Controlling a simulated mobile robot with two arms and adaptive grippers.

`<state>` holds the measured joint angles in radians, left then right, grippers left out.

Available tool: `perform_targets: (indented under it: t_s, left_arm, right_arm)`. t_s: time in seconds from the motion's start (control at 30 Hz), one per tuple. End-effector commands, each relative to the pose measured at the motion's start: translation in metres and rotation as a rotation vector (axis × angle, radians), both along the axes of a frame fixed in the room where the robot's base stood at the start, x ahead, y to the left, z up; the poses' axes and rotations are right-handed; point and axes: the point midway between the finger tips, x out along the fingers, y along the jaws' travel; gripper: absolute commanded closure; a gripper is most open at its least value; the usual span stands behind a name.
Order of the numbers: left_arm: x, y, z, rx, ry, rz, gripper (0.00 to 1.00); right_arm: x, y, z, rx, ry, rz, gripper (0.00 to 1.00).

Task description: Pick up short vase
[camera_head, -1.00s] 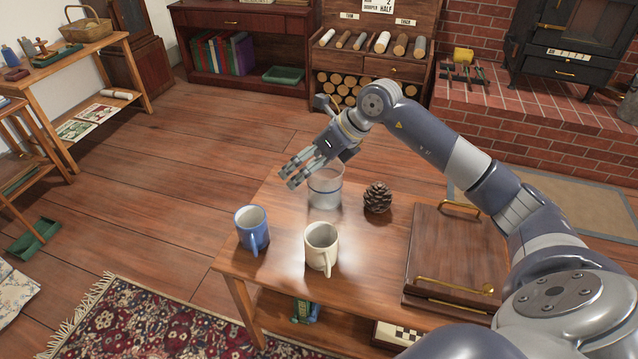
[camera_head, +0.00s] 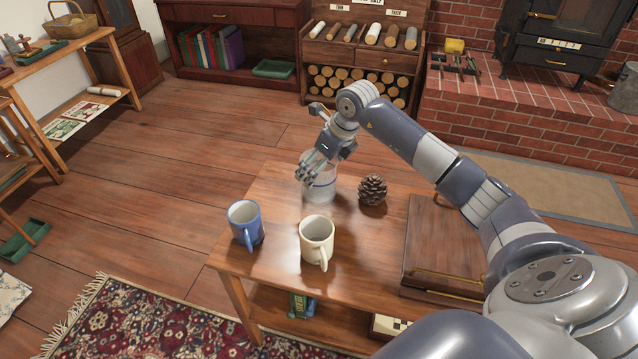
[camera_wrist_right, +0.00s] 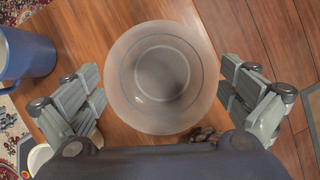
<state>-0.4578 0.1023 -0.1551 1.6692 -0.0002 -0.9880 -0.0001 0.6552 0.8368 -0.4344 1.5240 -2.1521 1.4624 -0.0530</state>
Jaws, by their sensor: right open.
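My left gripper is not in view.
A blue mug (camera_head: 245,224) and a cream mug (camera_head: 316,240) stand in front of the vase. A pinecone (camera_head: 372,190) sits just right of it. A wooden box (camera_head: 445,245) fills the table's right side.

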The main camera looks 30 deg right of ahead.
Motion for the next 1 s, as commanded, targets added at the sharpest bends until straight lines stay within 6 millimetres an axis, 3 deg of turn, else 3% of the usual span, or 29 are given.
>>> perform_targets:
  t_s: [0.1, 0.37, 0.63, 1.0]
  left_arm:
    - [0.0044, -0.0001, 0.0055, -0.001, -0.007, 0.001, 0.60]
    - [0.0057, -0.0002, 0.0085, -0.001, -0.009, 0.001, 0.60]
    - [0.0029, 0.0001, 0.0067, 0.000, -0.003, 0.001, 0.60]
    - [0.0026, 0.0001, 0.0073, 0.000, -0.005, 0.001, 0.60]
  right_arm:
    - [0.0042, 0.0004, -0.0118, -0.001, 0.001, -0.001, 0.01]
    - [0.0055, 0.0005, -0.0137, -0.002, -0.001, -0.001, 0.01]
    - [0.0053, 0.0006, -0.0136, -0.001, 0.000, -0.002, 0.60]
    - [0.0060, 0.0002, -0.0067, -0.002, -0.004, -0.001, 0.62]
